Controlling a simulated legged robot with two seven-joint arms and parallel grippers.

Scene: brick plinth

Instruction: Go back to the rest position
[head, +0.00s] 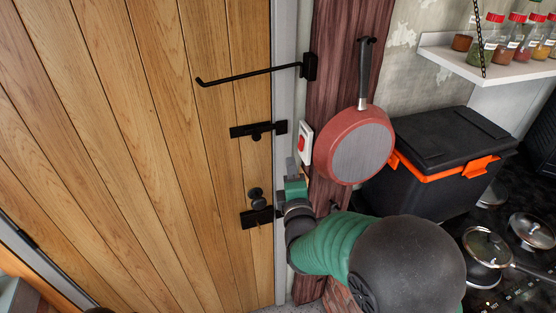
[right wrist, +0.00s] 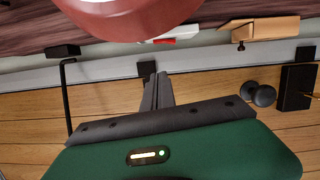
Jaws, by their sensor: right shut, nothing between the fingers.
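My right gripper (head: 291,167) is in front of the door's grey frame, low beside the red switch, with my green arm reaching in from the lower right. In the right wrist view its two dark fingers (right wrist: 158,92) are together with nothing between them. The wooden door (head: 150,150) is behind, with a long black hook bar (head: 245,75), a black bolt (head: 255,130) and a round black knob (head: 257,199) on it. The knob also shows in the right wrist view (right wrist: 261,94), apart from the fingers. My left gripper is not in view.
A red pan (head: 360,145) hangs on the dark wooden post, close to my right arm. A white switch with a red rocker (head: 303,143) is beside it. A black box with orange latches (head: 435,165), a spice shelf (head: 490,68) and lidded pans (head: 487,246) are at the right.

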